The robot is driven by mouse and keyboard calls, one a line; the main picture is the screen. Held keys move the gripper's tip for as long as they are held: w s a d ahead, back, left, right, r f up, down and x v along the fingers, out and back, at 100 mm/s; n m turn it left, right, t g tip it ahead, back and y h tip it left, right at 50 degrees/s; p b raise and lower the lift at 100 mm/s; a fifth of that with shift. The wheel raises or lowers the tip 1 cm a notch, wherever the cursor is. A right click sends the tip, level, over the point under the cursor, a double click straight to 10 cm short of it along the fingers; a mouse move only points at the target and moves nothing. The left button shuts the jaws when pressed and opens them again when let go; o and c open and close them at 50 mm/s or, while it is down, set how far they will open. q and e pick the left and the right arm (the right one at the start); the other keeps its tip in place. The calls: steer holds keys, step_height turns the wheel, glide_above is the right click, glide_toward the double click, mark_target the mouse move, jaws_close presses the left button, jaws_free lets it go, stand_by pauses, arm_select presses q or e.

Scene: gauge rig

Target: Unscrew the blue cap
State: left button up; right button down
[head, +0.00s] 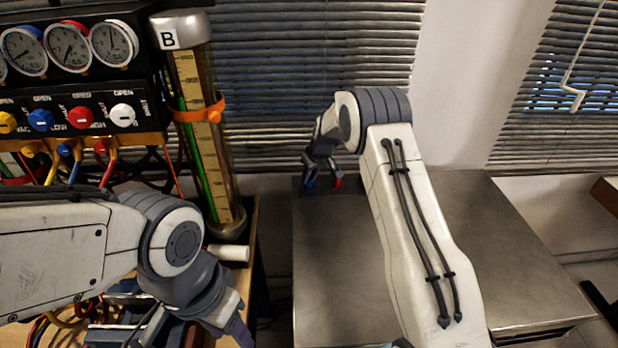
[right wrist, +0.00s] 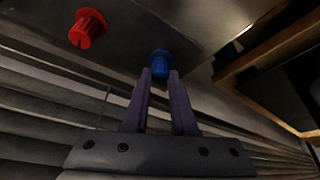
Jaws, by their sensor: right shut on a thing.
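The blue cap (right wrist: 159,63) is a ribbed knob between the fingertips of my right gripper (right wrist: 159,74) in the right wrist view. These fingers are shut on it. In the head view the blue cap (head: 309,184) is a small spot under my right gripper (head: 312,176), at the far left of the grey metal table (head: 340,260). A red cap (right wrist: 87,28) stands a short way from the blue one, clear of the fingers. What lies under the blue cap is hidden. My left gripper (head: 236,326) is low over the left bench; its fingertips are partly cut off.
A gauge panel (head: 75,115) with coloured knobs and a tall tube marked B (head: 205,150) stand at the left. A white cylinder (head: 228,253) lies on the wooden bench. Blinds (head: 300,50) hang behind. Much of the metal table is clear.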

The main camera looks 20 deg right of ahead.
steer(key=shift+s+d+f+n+b, duration=0.25)
steer(key=shift+f+n+b, duration=0.25)
steer(key=shift+b, duration=0.4)
steer(key=shift+n+g+y+b, duration=0.4)
steer(key=shift+n+y+b, duration=0.1)
steer(key=shift+n+b, duration=0.6)
steer(key=shift+r+n, duration=0.2)
steer(key=shift+n, duration=0.2)
steer(key=shift+n+y+b, duration=0.35)
steer(key=shift+n+y, duration=0.05)
steer(key=shift+n, duration=0.1)
steer(key=shift+g, duration=0.3)
